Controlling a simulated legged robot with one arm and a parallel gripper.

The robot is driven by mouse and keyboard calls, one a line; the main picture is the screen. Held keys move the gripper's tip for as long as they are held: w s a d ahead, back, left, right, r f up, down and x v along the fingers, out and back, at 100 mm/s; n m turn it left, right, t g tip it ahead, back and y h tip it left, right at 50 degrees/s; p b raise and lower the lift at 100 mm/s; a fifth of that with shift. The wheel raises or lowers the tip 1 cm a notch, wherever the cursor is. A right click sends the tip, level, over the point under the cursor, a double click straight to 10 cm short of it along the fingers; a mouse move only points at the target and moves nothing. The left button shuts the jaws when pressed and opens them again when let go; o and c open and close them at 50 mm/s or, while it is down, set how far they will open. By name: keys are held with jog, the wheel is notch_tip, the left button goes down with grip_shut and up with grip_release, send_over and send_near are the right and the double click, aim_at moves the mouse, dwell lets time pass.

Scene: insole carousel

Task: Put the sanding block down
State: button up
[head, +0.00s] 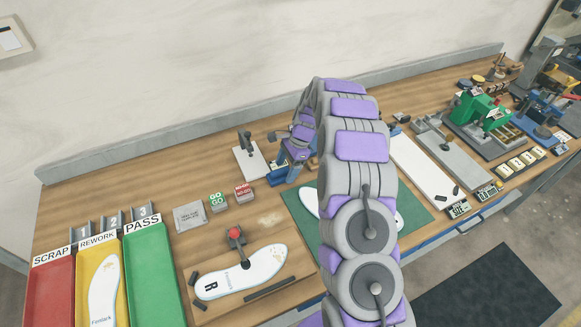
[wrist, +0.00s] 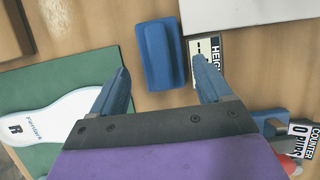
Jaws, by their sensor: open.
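The blue block, which looks like the sanding block (wrist: 157,48), lies on the bare wooden bench in the wrist view. My gripper (wrist: 160,66) is open, with its blue fingers apart on either side of the block's near part. Gaps show between the block and both fingers, so nothing is gripped. In the head view my gripper (head: 287,170) is low over the back of the bench, behind the green mat; my arm hides part of that area, and I cannot clearly tell block from fingers there.
The green mat (wrist: 75,85) bears a white insole (wrist: 42,122). A HEIGHT label (wrist: 208,48) and pale plate (wrist: 250,12) lie close right of the block. Red, yellow and green trays (head: 152,270) stand at the left. Bare wood shows between the mat and block.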

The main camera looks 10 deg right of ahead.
notch_tip(320, 180, up, 2)
jog(key=shift+w+a+r+p, duration=0.1)
jog(key=shift+r+p, duration=0.1)
jog(key=shift+p, duration=0.15)
jog(key=d+r+p, duration=0.2)
jog(key=d+r, duration=0.4)
jog(key=r, duration=0.1)
jog(key=s+a+r+n, duration=0.5)
jog(key=s+r, duration=0.4)
jog(key=r, duration=0.1)
jog(key=s+a+r+n+h, duration=0.1)
jog(key=s+a+r+n, duration=0.15)
jog(key=s, duration=0.35)
jog(key=s+a+r+n+h, duration=0.1)
jog(key=s+a+r, duration=0.15)
jog(key=s, duration=0.35)
jog(key=s+d+n+h, duration=0.1)
jog(key=s+d+n, duration=0.1)
jog(key=s, duration=1)
jog(key=s+d+n+h, duration=0.1)
jog(key=s+n, duration=0.4)
jog(key=s, duration=0.7)
jog(key=shift+s+d+g, duration=0.25)
jog(key=shift+d+g, duration=0.15)
jog(key=shift+d, duration=0.25)
jog(key=shift+a+f, duration=0.1)
jog(key=shift+a, duration=0.25)
